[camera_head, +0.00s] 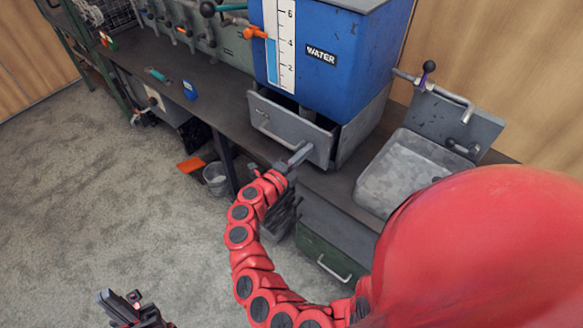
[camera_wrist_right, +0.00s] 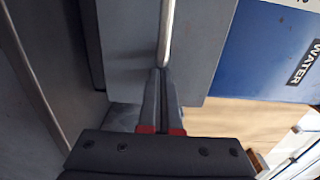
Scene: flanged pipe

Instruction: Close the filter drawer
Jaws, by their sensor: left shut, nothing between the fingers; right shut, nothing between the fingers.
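The filter drawer (camera_head: 287,130) is a grey metal drawer under the blue water tank, and it stands pulled out. Its front has a bar handle (camera_head: 262,124). My right gripper (camera_head: 303,150) is shut and empty at the right part of the drawer front. In the right wrist view my shut fingers (camera_wrist_right: 161,78) point at the grey drawer front (camera_wrist_right: 130,45), close to the end of a metal bar; I cannot tell whether they touch. My left gripper (camera_head: 104,296) is shut and empty, low at the left over the floor, far from the drawer.
The blue tank (camera_head: 335,75) with a level gauge stands above the drawer. A grey sink (camera_head: 385,185) lies to the right on the dark bench (camera_head: 215,95). A green drawer (camera_head: 325,255) and a bucket (camera_head: 215,180) are below. The carpet at left is clear.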

